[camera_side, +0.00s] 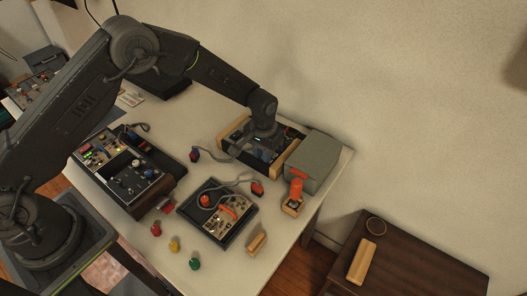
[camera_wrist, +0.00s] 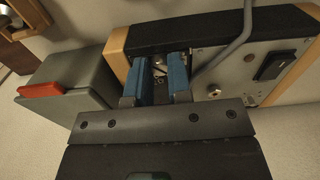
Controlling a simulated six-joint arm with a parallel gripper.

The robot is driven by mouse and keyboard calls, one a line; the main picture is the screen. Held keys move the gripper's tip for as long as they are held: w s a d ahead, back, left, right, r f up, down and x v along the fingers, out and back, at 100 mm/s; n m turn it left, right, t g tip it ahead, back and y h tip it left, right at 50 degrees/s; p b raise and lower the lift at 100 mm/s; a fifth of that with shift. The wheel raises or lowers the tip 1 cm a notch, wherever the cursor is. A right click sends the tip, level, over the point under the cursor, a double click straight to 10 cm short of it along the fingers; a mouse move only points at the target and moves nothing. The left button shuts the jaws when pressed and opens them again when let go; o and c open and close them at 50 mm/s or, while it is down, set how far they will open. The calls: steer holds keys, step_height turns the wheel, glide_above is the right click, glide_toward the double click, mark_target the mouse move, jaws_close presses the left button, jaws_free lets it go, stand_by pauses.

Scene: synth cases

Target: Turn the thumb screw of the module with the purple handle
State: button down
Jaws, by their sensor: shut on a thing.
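A rack with wooden end cheeks (camera_side: 291,154) stands at the back of the table; its wooden end also shows in the wrist view (camera_wrist: 117,52). My gripper (camera_side: 263,139) points down over it. In the wrist view, my gripper's (camera_wrist: 161,66) two blue-padded fingers are shut on a small metal part between them, apparently the thumb screw, at the rack's panel. The fingers hide most of it, so its turn angle cannot be told. A pale panel (camera_wrist: 236,75) with a metal knob (camera_wrist: 213,91) lies just right of the fingers. I see no purple handle clearly.
A grey case with a red latch (camera_wrist: 66,84) stands close left of my gripper in the wrist view. A grey cable (camera_wrist: 238,43) crosses the panel beside a black switch (camera_wrist: 274,66). A black tray with a module (camera_side: 240,226) and coloured pieces lie nearer the front.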

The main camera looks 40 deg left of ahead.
steer(key=n, duration=1.3)
steer(key=shift+n, duration=0.4)
steer(key=n, duration=1.2)
steer(key=shift+n, duration=0.4)
steer(key=c, duration=1)
jaws_free()
steer(key=shift+c, duration=0.2)
